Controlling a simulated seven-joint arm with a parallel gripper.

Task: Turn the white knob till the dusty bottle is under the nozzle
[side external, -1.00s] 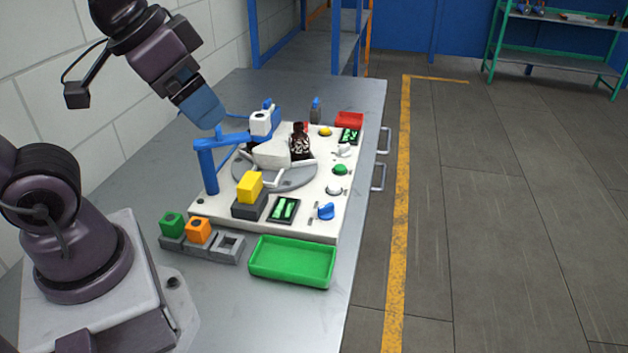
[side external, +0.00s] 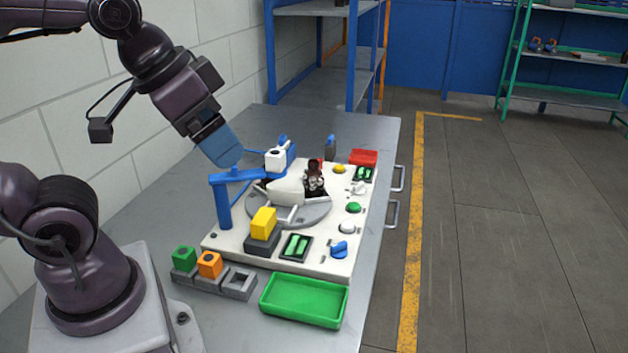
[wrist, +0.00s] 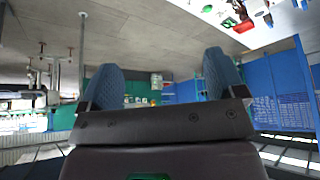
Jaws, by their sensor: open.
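A white knob (side external: 357,188) sits on the right side of the pale board (side external: 225,243). A dark bottle (side external: 314,180) with pale speckles stands on the grey turntable (side external: 312,214), at its far right. Other bottles cannot be made out. A blue post with an arm (side external: 232,178) reaches over the turntable to a white and blue head (side external: 275,159); the nozzle tip is not clear. My gripper (side external: 232,160) is above the post's top, left of the bottle and far from the knob. In the wrist view my gripper (wrist: 163,85) is open and empty.
A white button (side external: 347,227), green button (side external: 353,208), yellow button (side external: 339,169) and blue knob (side external: 340,250) line the board's right side. A yellow block (side external: 263,223) stands at the front. A green tray (side external: 303,301) and coloured blocks lie before the board. A red tray (side external: 363,157) is behind.

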